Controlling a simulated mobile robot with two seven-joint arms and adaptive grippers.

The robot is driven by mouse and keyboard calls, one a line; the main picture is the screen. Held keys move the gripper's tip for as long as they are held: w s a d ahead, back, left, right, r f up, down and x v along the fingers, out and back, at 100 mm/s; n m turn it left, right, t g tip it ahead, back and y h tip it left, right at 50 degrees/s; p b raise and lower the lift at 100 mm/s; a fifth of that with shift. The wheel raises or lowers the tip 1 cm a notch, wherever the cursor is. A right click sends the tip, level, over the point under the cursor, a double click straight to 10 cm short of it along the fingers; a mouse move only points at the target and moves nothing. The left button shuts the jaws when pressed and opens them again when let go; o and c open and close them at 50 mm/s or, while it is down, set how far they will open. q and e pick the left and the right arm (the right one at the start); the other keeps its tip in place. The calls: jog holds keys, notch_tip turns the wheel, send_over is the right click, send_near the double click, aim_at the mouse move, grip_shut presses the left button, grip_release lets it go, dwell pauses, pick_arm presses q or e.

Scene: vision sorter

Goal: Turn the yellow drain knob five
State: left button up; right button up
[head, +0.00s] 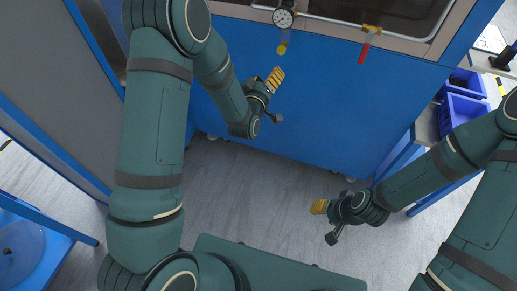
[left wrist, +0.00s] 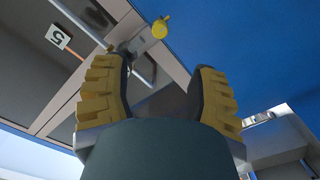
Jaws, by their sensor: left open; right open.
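The yellow drain knob (head: 282,48) hangs below a round gauge on the front of the blue machine. In the left wrist view the yellow knob (left wrist: 161,27) shows beyond the fingers, near the top middle. My right gripper (head: 318,206) is open and empty over the floor, well away from the knob.
The round gauge (head: 283,17) sits above the knob. A red-handled valve (head: 365,48) is to its right on the same machine front (head: 335,95). Purple bins (head: 462,107) stand on a bench at the right. The grey floor (head: 255,185) between is clear.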

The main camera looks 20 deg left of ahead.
pick_arm(q)
jog(key=s+d+f+m+g+h+p, duration=0.1)
jog(key=s+d+f+m+g+p, duration=0.2)
jog(key=s+f+g+p, duration=0.4)
jog(key=shift+s+f+m+g+h, duration=0.3)
jog(key=shift+s+f+g, duration=1.45)
jog(key=shift+s, duration=2.5)
jog(key=shift+r, duration=0.15)
jog(key=s+d+f+m+g+h, duration=0.1)
jog(key=s+g, duration=0.5)
jog(key=s, duration=0.7)
notch_tip(320, 180, down, 2)
jog(key=shift+s+d+f+m, duration=0.1)
jog(key=shift+s+d+m, duration=0.1)
jog(key=shift+d+m, duration=0.65)
